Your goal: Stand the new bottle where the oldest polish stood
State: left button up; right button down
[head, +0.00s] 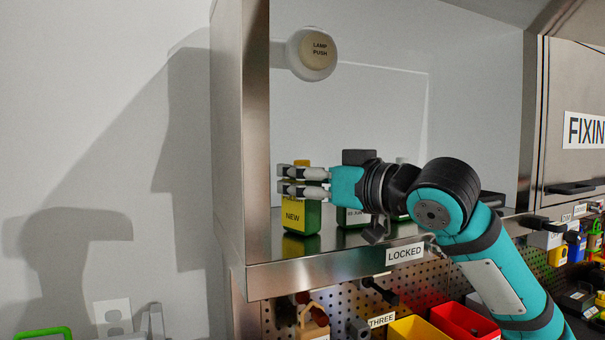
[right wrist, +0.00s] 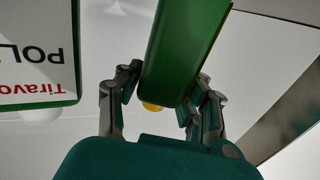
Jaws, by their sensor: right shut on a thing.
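The new bottle (head: 301,215) is green with a yellow label reading NEW and a yellow cap. It is upright at the left end of the steel shelf; I cannot tell whether its base touches the shelf. My right gripper (head: 304,181) is shut around its upper part, and the green bottle (right wrist: 182,50) also shows between the fingers in the right wrist view. A second green bottle with a white dated label (head: 353,216) stands to its right, partly hidden by my gripper; a polish bottle (right wrist: 38,60) shows beside mine in the wrist view. My left gripper is out of view.
A sliver of another bottle (head: 401,216) shows behind my right arm. A round LAMP PUSH button (head: 318,48) is on the cabinet's left side. The steel side wall (head: 241,130) is close left of the bottle. A LOCKED label (head: 405,254) is on the shelf edge; yellow and red bins (head: 465,320) are below.

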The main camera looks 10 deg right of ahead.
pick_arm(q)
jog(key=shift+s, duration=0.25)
pick_arm(e)
jog(key=shift+s+f, duration=0.1)
jog(key=c, duration=0.8)
grip_release()
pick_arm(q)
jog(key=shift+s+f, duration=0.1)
pick_arm(e)
jog(key=shift+r, duration=0.2)
jog(key=shift+s+d+f, duration=0.1)
jog(key=shift+s, duration=0.1)
pick_arm(q)
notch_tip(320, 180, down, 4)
jog(key=b, duration=0.4)
pick_arm(e)
jog(key=v, duration=1.1)
jog(key=shift+s+d, duration=0.2)
